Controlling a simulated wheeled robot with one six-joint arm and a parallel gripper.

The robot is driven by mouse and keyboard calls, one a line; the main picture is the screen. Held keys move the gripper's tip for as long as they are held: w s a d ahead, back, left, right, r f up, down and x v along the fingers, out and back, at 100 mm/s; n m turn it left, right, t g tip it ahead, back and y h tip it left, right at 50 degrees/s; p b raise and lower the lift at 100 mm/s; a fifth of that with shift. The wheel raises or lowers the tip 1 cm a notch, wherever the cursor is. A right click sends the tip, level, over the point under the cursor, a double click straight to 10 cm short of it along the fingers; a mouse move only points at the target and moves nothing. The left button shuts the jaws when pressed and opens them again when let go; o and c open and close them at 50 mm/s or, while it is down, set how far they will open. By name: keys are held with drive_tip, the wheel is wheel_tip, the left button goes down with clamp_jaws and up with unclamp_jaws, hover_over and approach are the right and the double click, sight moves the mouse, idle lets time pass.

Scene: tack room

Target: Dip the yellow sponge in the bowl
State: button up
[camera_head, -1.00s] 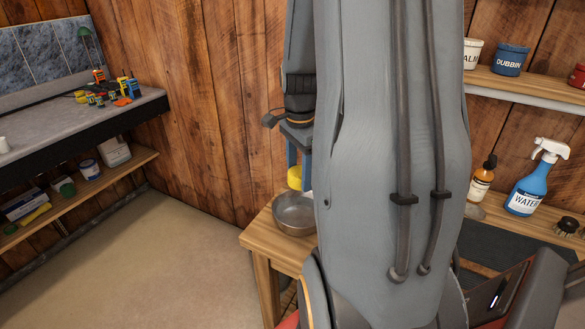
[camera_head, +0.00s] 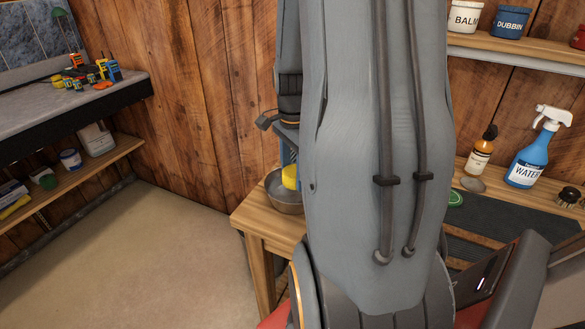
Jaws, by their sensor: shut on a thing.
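The yellow sponge (camera_head: 289,178) shows in the head view, partly hidden by my own arm. It is at the mouth of the metal bowl (camera_head: 283,206), with its lower part inside the rim line. I cannot tell whether it touches the bottom. My gripper (camera_head: 287,160) is shut on the sponge from above, and only a strip of its blue fingers shows beside the arm. The bowl stands on the wooden bench (camera_head: 262,222), its right part hidden behind my arm.
To the right stand a blue water spray bottle (camera_head: 529,158), an amber bottle (camera_head: 481,152) and a brush (camera_head: 569,196) near a dark mat (camera_head: 500,222). A shelf above holds a balm tub (camera_head: 466,17) and a dubbin tub (camera_head: 511,22). Open floor (camera_head: 165,240) lies left.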

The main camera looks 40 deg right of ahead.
drive_tip(key=shift+f+b, duration=0.7)
drive_tip(key=shift+f, duration=1.25)
drive_tip(key=shift+r, duration=0.1)
wheel_tip(320, 180, up, 13)
drive_tip(key=p, duration=1.1)
